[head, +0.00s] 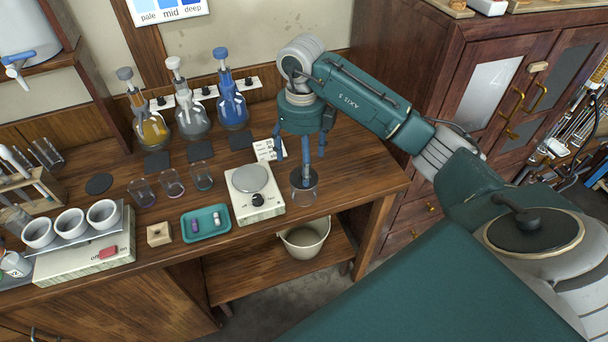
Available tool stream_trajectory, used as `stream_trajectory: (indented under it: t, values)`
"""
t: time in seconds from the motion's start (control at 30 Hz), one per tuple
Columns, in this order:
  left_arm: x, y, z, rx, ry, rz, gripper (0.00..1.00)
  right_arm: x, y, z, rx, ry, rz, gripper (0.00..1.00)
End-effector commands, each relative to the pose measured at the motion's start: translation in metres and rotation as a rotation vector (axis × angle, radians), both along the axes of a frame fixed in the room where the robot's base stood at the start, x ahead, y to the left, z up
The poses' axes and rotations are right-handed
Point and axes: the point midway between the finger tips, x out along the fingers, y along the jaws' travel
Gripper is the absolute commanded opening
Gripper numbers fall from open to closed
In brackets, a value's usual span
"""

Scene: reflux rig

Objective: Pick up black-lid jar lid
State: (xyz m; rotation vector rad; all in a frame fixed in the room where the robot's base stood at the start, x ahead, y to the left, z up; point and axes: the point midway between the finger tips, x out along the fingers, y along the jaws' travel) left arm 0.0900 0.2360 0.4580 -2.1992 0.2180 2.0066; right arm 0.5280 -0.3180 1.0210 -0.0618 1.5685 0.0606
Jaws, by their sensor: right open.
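A clear jar with a black lid (304,178) stands at the right end of the wooden bench, close to its front edge. The lid looks seated on the jar, but a finger in front hides part of it. My right gripper (301,157) is open and points down above the lid, with its blue fingers spread. One finger overlaps the lid in the picture; I cannot tell whether it touches. My left gripper is not in view.
A white scale (257,211) with a round plate stands left of the jar. A teal tray (191,231) holds small vials. Several small beakers and stoppered flasks are farther left and back. A bucket (304,247) sits on the lower shelf. A dark cabinet (480,90) is at right.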

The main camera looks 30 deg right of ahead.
Motion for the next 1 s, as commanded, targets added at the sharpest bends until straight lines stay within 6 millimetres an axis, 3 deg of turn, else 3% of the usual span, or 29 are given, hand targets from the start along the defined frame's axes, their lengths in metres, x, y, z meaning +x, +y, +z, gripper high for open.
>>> stream_trajectory:
  t: [0.17,0.3,0.6,0.83,1.0]
  values:
    - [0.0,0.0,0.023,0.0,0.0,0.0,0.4,-0.002,-0.005,-0.022,0.001,0.009,0.0,0.81]
    - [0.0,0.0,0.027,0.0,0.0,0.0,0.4,0.0,-0.006,-0.042,0.002,0.004,0.0,0.81]
    - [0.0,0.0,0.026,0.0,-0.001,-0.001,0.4,0.001,-0.006,-0.049,0.001,0.001,0.002,0.81]
    - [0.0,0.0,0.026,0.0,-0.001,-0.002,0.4,0.001,-0.006,-0.048,0.001,0.001,0.001,0.35]
    - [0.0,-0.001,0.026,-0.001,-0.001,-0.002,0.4,0.001,-0.006,-0.048,0.001,0.001,0.001,0.32]
